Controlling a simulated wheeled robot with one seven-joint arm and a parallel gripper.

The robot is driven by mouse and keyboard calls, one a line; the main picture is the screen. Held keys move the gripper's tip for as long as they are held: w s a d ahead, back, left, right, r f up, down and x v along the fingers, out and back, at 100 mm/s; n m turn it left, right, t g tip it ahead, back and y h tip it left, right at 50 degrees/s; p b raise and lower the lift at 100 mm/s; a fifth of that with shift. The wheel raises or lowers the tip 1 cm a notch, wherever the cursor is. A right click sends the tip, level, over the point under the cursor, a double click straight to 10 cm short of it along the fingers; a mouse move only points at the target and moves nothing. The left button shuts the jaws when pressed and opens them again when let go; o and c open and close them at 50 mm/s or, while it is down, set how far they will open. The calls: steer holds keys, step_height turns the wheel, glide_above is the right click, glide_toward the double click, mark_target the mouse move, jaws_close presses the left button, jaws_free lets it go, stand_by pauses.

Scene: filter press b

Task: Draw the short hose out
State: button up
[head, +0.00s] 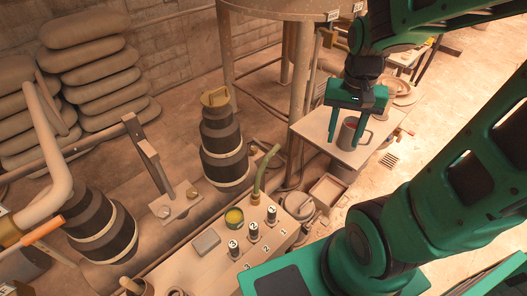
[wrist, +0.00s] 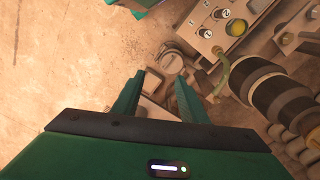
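The short hose (head: 264,172) is green and curved. It stands up from the far end of the pale bench box (head: 205,268), beside the numbered black knobs, with its upper end bent over to the right. In the wrist view the hose (wrist: 221,76) lies right of my fingers, clear of them. My gripper (head: 346,142) is at the upper right of the hose in the head view, well apart from it. The wrist view shows its two green fingers (wrist: 160,78) spread with nothing held between them. How the hose's lower end is seated is too small to tell.
A grey mug (head: 350,133) on a small table (head: 325,122) shows behind my fingers in the head view. A round bucket (head: 298,204) and an open tray (head: 327,190) are on the floor near the hose. A dark ribbed stack (head: 222,145) stands left of it.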

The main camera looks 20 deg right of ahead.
steer(key=w+a+f+m, duration=0.2)
steer(key=w+a+f, duration=0.45)
steer(key=w, duration=0.35)
steer(key=m+y, duration=0.1)
steer(key=m, duration=0.1)
glide_above(261, 167)
steer(key=shift+t, duration=0.4)
steer(key=f, duration=0.9)
steer(key=shift+s+d+f, duration=0.3)
steer(key=shift+s, duration=0.1)
steer(key=shift+w+a+f, duration=0.1)
steer(key=shift+a+f, duration=0.05)
steer(key=shift+f, duration=0.35)
steer(key=f, duration=0.6)
steer(key=w+f, duration=0.1)
steer(key=f, duration=0.3)
steer(key=shift+a, duration=0.2)
steer(key=shift+r, duration=0.1)
jaws_close()
